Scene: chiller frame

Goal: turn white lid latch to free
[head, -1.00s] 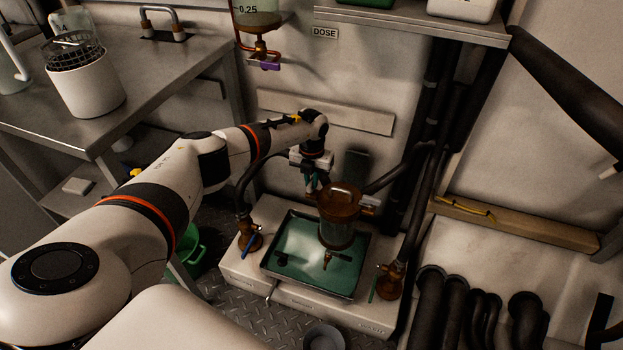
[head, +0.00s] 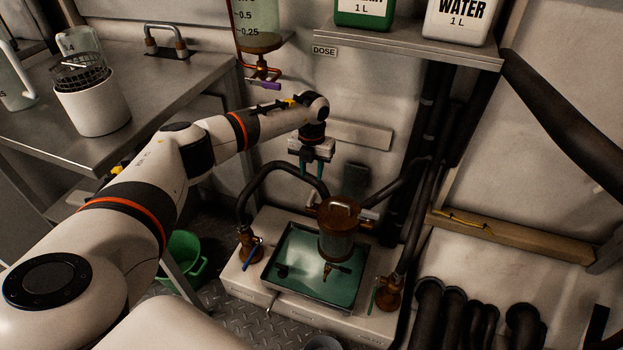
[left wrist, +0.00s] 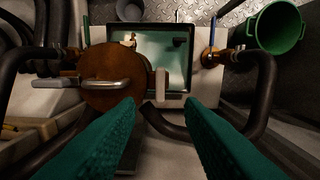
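The vessel's round copper-brown lid (head: 340,210) sits on a glass body (head: 336,245) over a green-floored tray. In the left wrist view the lid (left wrist: 105,92) carries a metal bar handle (left wrist: 120,84). A white latch (left wrist: 161,84) stands at the lid's right edge there, its arm pointing along the rim; a metal fitting (left wrist: 52,82) is at the opposite edge. In the head view the white latch is small and partly unclear. My left gripper (head: 314,172) is above and behind the lid, its green fingers (left wrist: 160,120) apart and empty, not touching the latch. My right gripper is out of view.
Black hoses (head: 270,175) curve around the vessel on both sides. Brass valves (head: 250,245) flank the tray (head: 290,285). A green bucket (head: 183,258) stands on the floor at the left. A shelf (head: 410,42) with containers hangs above. A steel bench (head: 150,95) is at the left.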

